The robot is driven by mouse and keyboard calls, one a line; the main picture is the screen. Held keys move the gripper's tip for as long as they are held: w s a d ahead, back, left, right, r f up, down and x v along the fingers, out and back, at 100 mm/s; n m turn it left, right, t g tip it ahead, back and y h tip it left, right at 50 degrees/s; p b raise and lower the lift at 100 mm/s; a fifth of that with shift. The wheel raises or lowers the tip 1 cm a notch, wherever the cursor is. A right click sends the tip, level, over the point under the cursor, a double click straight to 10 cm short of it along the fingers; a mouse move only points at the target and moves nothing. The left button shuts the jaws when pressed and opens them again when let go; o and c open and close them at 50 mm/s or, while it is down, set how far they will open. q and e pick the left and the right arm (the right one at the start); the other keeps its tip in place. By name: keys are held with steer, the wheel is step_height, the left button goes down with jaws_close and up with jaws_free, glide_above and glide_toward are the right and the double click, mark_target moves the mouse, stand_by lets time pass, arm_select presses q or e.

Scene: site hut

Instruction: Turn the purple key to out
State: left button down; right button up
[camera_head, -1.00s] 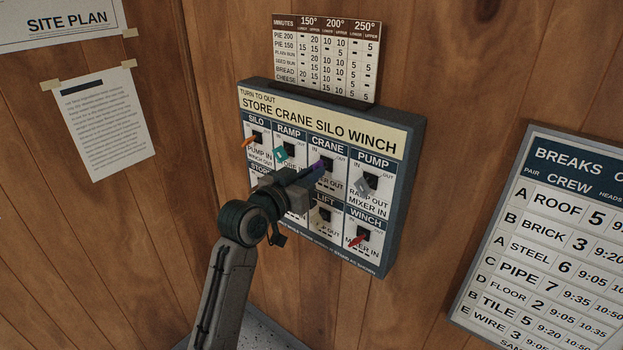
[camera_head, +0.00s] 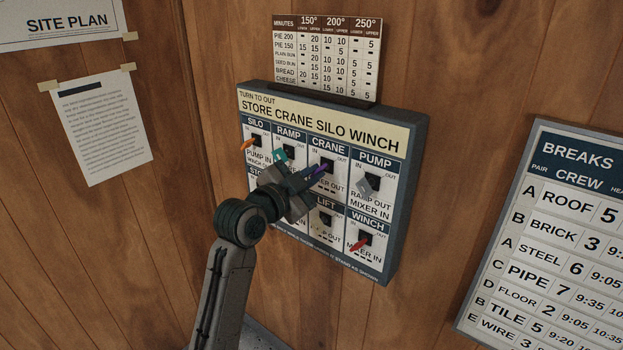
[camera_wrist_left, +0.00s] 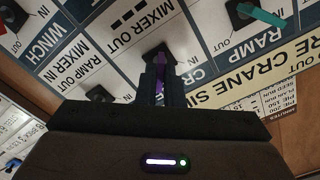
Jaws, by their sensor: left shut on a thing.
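The purple key (camera_head: 318,172) sits in the black lock under the CRANE label, in the top row of the key panel (camera_head: 335,113). My left gripper (camera_head: 312,178) reaches it from the lower left and is shut on its handle. In the left wrist view the purple key (camera_wrist_left: 160,74) shows between the two dark fingers, with its lock just beyond. IN and OUT marks flank the lock in the head view. The fingers hide most of the key, so its exact angle is hard to tell. My right gripper is not in view.
Close by are an orange key (camera_head: 248,144) at SILO, a teal key (camera_head: 280,156) at RAMP, a grey key (camera_head: 364,188) at PUMP and a red key (camera_head: 359,242) at WINCH. The LIFT lock (camera_head: 325,218) shows no key. My gripper covers the STORE area.

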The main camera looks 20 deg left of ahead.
arm_select(q)
steer(key=shift+f, duration=0.1)
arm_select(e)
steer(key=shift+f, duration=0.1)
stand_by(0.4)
arm_select(q)
steer(key=c, duration=1.6)
jaws_free()
steer(key=shift+o, duration=0.2)
